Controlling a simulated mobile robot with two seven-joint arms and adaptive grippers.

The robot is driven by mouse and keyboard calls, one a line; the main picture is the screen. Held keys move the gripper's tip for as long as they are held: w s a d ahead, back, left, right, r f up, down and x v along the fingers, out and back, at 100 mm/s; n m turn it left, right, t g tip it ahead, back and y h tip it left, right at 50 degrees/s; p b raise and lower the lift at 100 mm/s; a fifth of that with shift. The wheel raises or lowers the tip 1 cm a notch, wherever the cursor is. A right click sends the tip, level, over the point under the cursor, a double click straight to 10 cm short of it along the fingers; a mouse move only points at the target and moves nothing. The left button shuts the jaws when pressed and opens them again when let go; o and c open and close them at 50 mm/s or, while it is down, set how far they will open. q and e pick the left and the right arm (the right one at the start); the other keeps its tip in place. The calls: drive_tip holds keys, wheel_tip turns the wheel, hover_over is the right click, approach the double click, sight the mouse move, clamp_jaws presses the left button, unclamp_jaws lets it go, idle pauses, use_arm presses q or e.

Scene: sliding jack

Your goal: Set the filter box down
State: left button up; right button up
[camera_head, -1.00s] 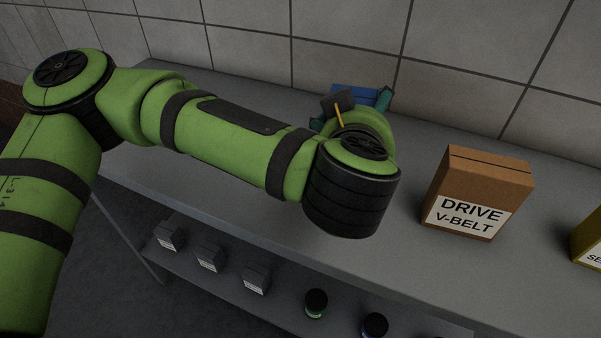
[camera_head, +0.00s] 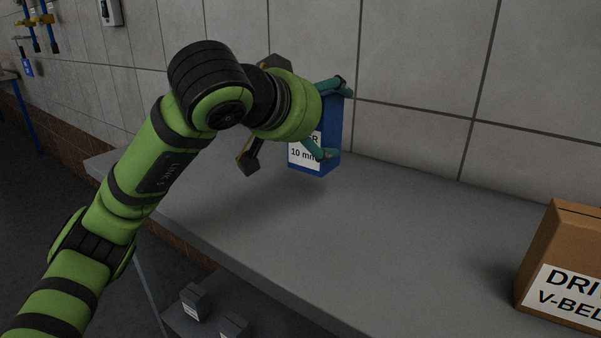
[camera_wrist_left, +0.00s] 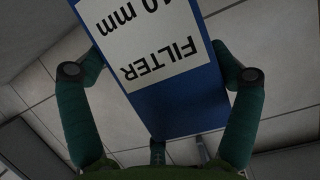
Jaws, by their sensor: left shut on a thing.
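The filter box (camera_head: 329,135) is blue with a white label reading "10 mm" in part, in the head view. My left gripper (camera_head: 330,118) is shut on it, with teal fingers on its sides. The box is upright and looks held above the grey tabletop (camera_head: 240,220), near the wall; a dark shadow lies on the top to its lower left. In the left wrist view the box (camera_wrist_left: 180,105) sits between the two fingers (camera_wrist_left: 158,80), its "FILTER 10 mm" label upside down. My right gripper is in neither view.
A brown drive V-belt box (camera_head: 570,255) stands on the tabletop at the right. The tabletop between the two boxes is clear. A tiled wall (camera_head: 420,70) runs behind. Small grey boxes (camera_head: 194,302) sit on a lower shelf.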

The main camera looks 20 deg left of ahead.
use_arm(q)
drive_tip(key=a+f, duration=0.1)
drive_tip(key=f, duration=0.1)
drive_tip(key=a+f+b, duration=0.1)
drive_tip(key=a+f, duration=0.1)
drive_tip(key=a+f+b, duration=0.1)
drive_tip(key=a+f, duration=0.1)
drive_tip(key=shift+s+f, duration=0.15)
drive_tip(key=shift+f, duration=0.05)
drive_tip(key=shift+a+f, duration=0.1)
drive_tip(key=shift+f, duration=0.25)
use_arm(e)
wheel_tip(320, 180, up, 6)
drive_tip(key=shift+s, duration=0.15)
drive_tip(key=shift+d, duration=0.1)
use_arm(q)
drive_tip(key=o, duration=1.1)
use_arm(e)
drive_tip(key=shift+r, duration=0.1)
